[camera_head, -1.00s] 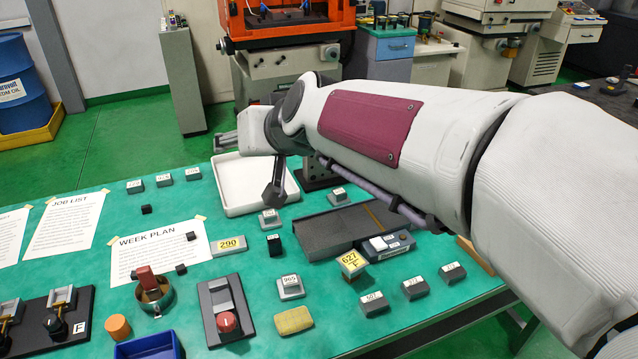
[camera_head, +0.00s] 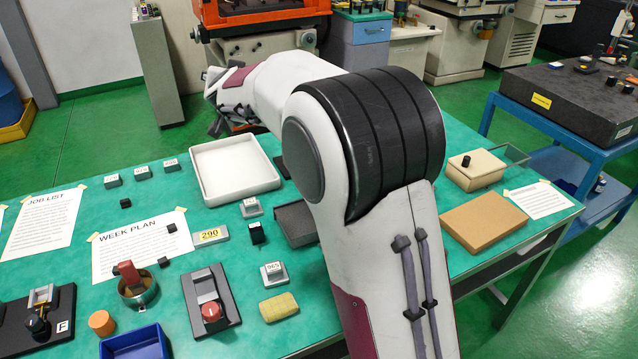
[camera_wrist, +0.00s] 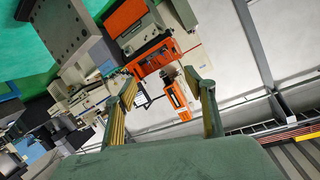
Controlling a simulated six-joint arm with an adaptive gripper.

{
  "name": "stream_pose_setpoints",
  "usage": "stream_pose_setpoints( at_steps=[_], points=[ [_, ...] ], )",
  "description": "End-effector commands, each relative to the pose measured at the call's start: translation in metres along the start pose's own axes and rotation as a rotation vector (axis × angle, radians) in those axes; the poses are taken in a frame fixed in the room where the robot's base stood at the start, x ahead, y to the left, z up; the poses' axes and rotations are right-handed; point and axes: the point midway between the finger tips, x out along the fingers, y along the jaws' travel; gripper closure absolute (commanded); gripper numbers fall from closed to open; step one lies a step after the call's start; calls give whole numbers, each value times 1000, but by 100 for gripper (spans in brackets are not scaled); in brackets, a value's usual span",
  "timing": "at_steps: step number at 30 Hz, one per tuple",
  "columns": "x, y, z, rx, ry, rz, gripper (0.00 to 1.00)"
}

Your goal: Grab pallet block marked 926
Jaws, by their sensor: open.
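No label clearly reads 926 in these frames. Small grey pallet blocks with white labels stand on the green table. A row of three, a left one (camera_head: 113,181), a middle one (camera_head: 143,172) and a right one (camera_head: 170,165), is at the back left. Another block (camera_head: 250,208) stands in front of the white tray, and one seemingly marked 965 (camera_head: 273,272) is nearer. Most labels are too small to read. My gripper (camera_wrist: 162,85) is open and empty in the wrist view, facing machines and wall.
The white tray (camera_head: 207,187) is empty. A red-knobbed fixture (camera_head: 211,307), yellow sponge (camera_head: 279,307), blue bin (camera_head: 136,346) and ring with a red part (camera_head: 137,286) stand in front. A brown box (camera_head: 484,222) lies at right. My arm covers the table's middle right.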

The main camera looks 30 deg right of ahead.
Motion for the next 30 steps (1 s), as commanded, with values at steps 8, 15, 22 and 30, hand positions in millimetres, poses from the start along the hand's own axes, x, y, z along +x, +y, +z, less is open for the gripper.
stream_pose_setpoints(
  at_steps=[8, 15, 22, 30],
  points=[
    [56, 32, 20, 36, 58, 140, 46],
    [93, 66, 47, 60, 93, 280, 46],
    [119, 104, 85, 73, 104, 427, 46],
    [137, 150, 143, 77, 91, 610, 46]
  ],
)
